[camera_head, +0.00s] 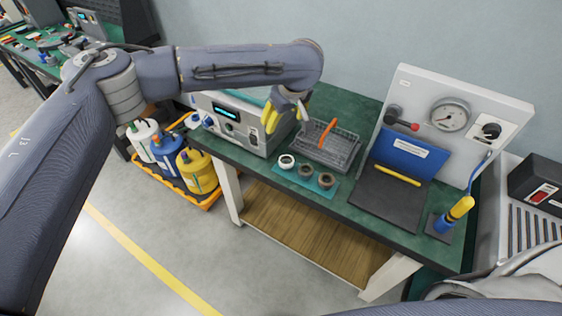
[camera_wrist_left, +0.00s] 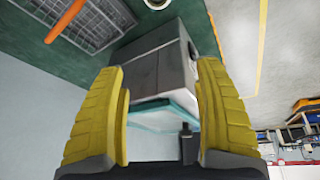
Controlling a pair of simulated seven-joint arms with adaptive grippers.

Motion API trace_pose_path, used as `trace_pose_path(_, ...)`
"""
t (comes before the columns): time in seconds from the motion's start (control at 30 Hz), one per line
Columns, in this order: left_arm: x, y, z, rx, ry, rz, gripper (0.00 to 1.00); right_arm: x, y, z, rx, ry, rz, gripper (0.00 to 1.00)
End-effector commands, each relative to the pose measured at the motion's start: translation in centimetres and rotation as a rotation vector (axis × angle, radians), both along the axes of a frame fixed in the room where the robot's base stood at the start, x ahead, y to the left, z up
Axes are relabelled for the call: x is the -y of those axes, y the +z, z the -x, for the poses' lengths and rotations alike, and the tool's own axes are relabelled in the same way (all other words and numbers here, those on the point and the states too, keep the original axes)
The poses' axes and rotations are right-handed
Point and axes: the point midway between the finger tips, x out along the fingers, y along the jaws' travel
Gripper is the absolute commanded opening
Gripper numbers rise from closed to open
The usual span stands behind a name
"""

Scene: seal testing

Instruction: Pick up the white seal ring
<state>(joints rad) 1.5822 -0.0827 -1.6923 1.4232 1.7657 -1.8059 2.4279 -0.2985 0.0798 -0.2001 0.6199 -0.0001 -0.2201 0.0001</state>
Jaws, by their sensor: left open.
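The white seal ring (camera_head: 287,161) lies at the left end of a small teal mat (camera_head: 314,186) on the green workbench. Two darker grey-brown rings (camera_head: 305,171) (camera_head: 326,180) lie to its right on the mat. In the left wrist view a white ring (camera_wrist_left: 157,3) is partly cut off at the top edge. My left gripper (camera_head: 284,115) is open, with yellow fingers, beside and above the grey instrument box, up and left of the ring. The wrist view shows its fingers (camera_wrist_left: 162,80) apart with nothing between them. My right gripper is not in view.
The grey instrument box (camera_head: 243,135) stands left of the mat. A wire basket (camera_head: 334,149) with an orange stick (camera_head: 327,132) sits behind it.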

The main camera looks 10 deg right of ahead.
Motion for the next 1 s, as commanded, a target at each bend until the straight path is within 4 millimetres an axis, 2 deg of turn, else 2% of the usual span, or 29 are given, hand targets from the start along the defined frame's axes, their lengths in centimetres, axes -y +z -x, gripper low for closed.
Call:
trace_pose_path(0.03,1.5,-0.4,2.0,-0.009,0.004,-0.014,0.7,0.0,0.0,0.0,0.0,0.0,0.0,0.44)
trace_pose_path(0.1,2.6,-0.9,4.0,-0.016,0.02,-0.03,0.7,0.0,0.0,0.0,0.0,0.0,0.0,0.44)
trace_pose_path(0.2,3.7,-1.4,6.0,-0.021,0.04,-0.046,0.7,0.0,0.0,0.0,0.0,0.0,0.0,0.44)
trace_pose_path(0.33,4.3,-1.8,7.4,-0.024,0.055,-0.057,0.7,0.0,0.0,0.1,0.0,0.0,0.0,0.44)
trace_pose_path(0.47,4.3,-3.0,7.3,-0.026,0.059,-0.06,0.7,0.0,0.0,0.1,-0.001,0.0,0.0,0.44)
trace_pose_path(1.0,3.1,-11.2,4.0,-0.025,0.06,-0.06,0.7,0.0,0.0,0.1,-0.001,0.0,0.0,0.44)
